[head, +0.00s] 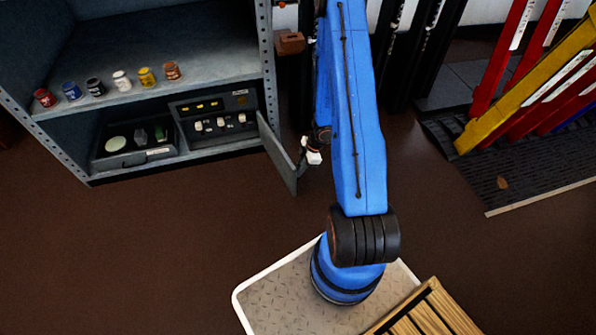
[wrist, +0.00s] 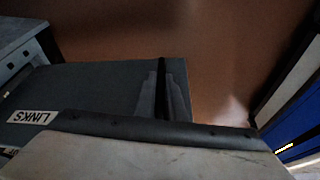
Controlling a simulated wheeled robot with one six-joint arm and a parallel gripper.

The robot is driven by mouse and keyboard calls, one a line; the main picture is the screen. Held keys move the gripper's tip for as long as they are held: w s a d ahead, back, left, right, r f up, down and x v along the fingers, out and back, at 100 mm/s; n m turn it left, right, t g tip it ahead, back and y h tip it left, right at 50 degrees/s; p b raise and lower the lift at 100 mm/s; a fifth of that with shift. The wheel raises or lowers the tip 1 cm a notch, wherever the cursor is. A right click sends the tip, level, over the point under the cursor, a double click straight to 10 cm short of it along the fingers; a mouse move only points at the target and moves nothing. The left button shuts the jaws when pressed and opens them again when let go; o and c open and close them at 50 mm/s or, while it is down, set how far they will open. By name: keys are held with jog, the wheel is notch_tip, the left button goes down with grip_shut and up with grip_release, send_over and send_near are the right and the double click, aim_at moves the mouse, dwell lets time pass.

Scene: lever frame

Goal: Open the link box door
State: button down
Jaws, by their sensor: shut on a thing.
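The link box (head: 215,112) sits in the lower bay of the grey shelf unit, with small switches on its front. Its grey door (head: 277,155) stands swung out from the box's right side, toward the floor space in front. My gripper (head: 314,157) is at the door's free edge, partly hidden by my blue arm in the head view. In the wrist view a grey panel with a LINKS label (wrist: 32,117) fills the left middle. My gripper (wrist: 163,97) is shut there on the door, around a dark upright strip; the exact contact is hard to make out.
Several small jars (head: 122,81) line the shelf above. A tray (head: 130,145) with small items lies left of the box. A brown padlock-like block (head: 290,43) hangs by the shelf post. Red and yellow levers (head: 525,85) stand at right. The brown floor in front is clear.

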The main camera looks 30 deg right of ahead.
jog(key=shift+s, duration=0.1)
jog(key=c, duration=1.8)
grip_release()
jog(key=shift+c, duration=0.2)
jog(key=shift+r, duration=0.1)
jog(key=v, duration=1.7)
jog(key=shift+r, duration=0.1)
